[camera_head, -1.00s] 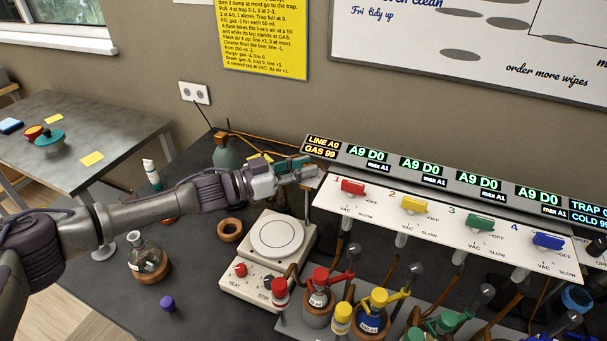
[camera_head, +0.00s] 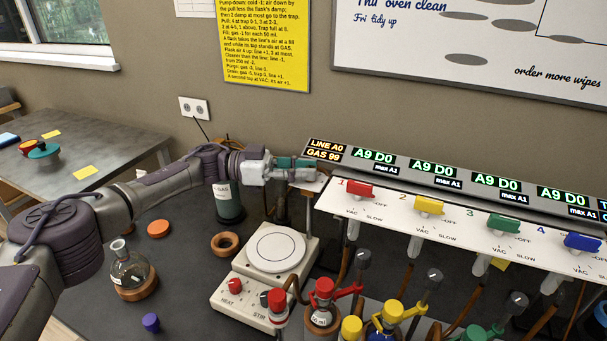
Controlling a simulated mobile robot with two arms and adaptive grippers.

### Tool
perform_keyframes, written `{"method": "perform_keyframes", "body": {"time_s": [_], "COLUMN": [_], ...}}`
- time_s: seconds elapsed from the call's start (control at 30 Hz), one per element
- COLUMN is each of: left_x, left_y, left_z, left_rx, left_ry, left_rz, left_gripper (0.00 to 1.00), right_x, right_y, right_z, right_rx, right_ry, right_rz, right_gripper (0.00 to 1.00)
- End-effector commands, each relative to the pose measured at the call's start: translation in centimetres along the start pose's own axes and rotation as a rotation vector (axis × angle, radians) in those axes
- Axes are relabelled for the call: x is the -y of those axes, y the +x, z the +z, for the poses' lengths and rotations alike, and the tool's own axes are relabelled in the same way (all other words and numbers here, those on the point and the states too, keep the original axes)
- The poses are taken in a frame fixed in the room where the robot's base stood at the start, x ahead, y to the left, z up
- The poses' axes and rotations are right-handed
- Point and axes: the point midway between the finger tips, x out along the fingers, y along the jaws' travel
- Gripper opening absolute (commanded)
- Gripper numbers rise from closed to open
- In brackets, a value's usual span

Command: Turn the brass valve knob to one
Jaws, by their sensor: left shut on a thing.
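My left gripper (camera_head: 302,172) is at the left end of the white valve panel (camera_head: 385,225), just below the LINE and GAS display (camera_head: 324,150). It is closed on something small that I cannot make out. A teal piece (camera_head: 297,162) shows at its fingers, and I cannot tell whether it is held. I cannot pick out the brass valve knob; it may be hidden by the gripper or wrist. The display reads LINE A0, GAS 99. My right gripper is not in view.
Red (camera_head: 360,188), yellow (camera_head: 430,205), green (camera_head: 503,222) and blue (camera_head: 582,241) taps sit on the panel. A hotplate (camera_head: 276,250) and stoppered flasks stand below. A round flask (camera_head: 130,268) and a cork ring (camera_head: 225,243) are on the dark bench at left.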

Motion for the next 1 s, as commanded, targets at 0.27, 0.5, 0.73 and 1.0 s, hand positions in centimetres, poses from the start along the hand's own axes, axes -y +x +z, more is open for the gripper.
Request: {"method": "perform_keyframes", "body": {"time_s": [0.27, 0.5, 0.73, 1.0], "left_x": [0.03, 0.01, 0.02, 0.00], "left_y": [0.03, 0.04, 0.02, -0.01], "left_z": [-0.16, -0.11, -0.06, -0.16], "left_rx": [-0.003, -0.002, -0.001, -0.001], "left_ry": [0.001, 0.001, 0.000, -0.001], "left_rz": [-0.001, -0.001, -0.001, -0.009], "left_gripper": [0.00, 0.51, 0.51, 0.51], "right_x": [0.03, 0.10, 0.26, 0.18], "right_y": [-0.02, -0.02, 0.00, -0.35], "right_z": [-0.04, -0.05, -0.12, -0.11], "right_rx": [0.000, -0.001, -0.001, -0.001], "right_ry": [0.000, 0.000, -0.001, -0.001], "right_rz": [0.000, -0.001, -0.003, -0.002], "right_gripper": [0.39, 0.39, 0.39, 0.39]}}
